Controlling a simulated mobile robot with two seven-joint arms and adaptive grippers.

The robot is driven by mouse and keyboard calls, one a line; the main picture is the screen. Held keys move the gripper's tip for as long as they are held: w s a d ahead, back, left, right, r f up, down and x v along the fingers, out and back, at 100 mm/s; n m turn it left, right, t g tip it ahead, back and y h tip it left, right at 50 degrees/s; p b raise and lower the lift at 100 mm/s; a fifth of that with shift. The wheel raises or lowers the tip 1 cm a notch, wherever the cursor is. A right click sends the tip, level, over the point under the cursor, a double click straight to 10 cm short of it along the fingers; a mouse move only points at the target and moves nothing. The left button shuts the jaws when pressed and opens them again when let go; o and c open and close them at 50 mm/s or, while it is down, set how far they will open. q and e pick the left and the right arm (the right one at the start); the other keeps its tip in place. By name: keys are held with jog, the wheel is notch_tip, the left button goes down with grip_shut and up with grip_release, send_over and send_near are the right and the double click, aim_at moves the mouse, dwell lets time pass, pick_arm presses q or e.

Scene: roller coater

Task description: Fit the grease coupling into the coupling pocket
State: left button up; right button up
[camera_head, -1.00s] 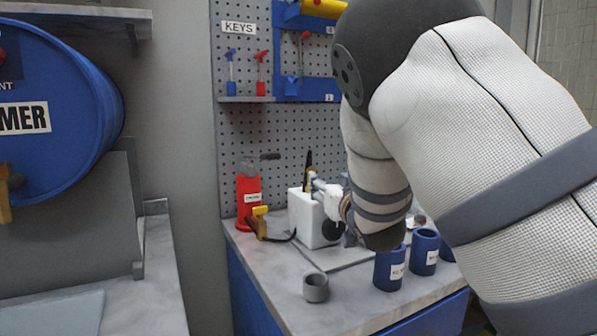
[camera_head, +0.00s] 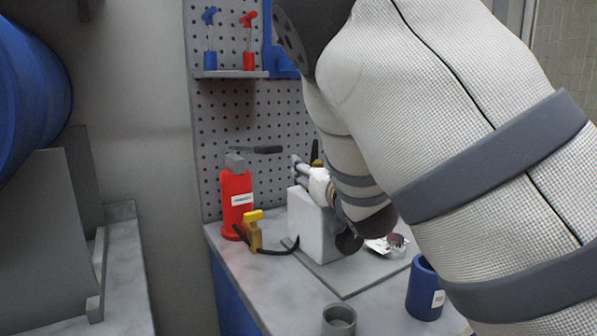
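A red canister (camera_head: 236,203) with a white label and a grey top stands on the bench by the pegboard. A yellow fitting (camera_head: 253,230) stands beside it, with a black hose running right toward a white block (camera_head: 312,228). I cannot tell for sure whether this fitting is the grease coupling. No part is clearly recognisable as the coupling pocket. My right arm comes in from the upper right and reaches down beside the white block. My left gripper is not in view.
An open grey cup (camera_head: 339,322) stands at the front of the bench, and a blue cup (camera_head: 425,290) stands to its right. A crumpled silvery item (camera_head: 385,245) lies behind. Small red and blue tools stand on the pegboard shelf (camera_head: 232,74). Bench between yellow fitting and grey cup is clear.

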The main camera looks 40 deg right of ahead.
jog(key=shift+x, duration=0.8)
jog(key=shift+s+r, duration=0.1)
jog(key=shift+s, duration=0.2)
jog(key=shift+s+r, duration=0.15)
jog(key=shift+s, duration=0.25)
jog(key=shift+c, duration=0.8)
jog(key=c, duration=0.4)
grip_shut()
